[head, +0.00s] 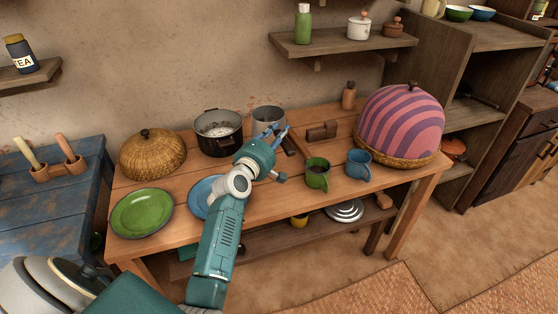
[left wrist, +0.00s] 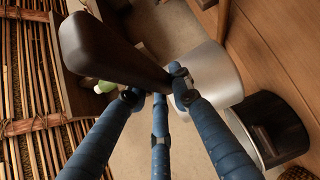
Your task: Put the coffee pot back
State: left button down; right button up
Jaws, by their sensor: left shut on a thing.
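The coffee pot (head: 268,114) is a grey metal pot with a dark handle (head: 289,146). It is at the back of the wooden table, just right of the black cooking pot. My left gripper (head: 275,133) is shut on its handle and partly covers the pot's front. In the left wrist view the dark handle (left wrist: 110,48) lies large across the blue fingers (left wrist: 158,100), and the silver body (left wrist: 212,75) is just beyond them. I cannot tell whether the pot's base touches the table. My right gripper is not in view.
The black pot (head: 218,133) stands close left of the coffee pot. A small brown holder (head: 322,131), a green mug (head: 317,174) and a blue mug (head: 358,167) are to the right, before the striped dome (head: 400,120). A wall shelf (head: 340,46) hangs above.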

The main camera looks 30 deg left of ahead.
pick_arm(q)
notch_tip(320, 180, down, 10)
jog(key=b, duration=0.3)
jog(key=c, duration=1.5)
grip_release()
jog(key=shift+d+f, duration=0.1)
jog(key=shift+d, duration=0.05)
jog(key=shift+c, duration=0.2)
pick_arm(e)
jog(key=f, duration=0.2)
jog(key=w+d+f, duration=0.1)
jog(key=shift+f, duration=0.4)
pick_arm(q)
jog(key=s+d+r, duration=0.1)
jog(key=s, duration=1.1)
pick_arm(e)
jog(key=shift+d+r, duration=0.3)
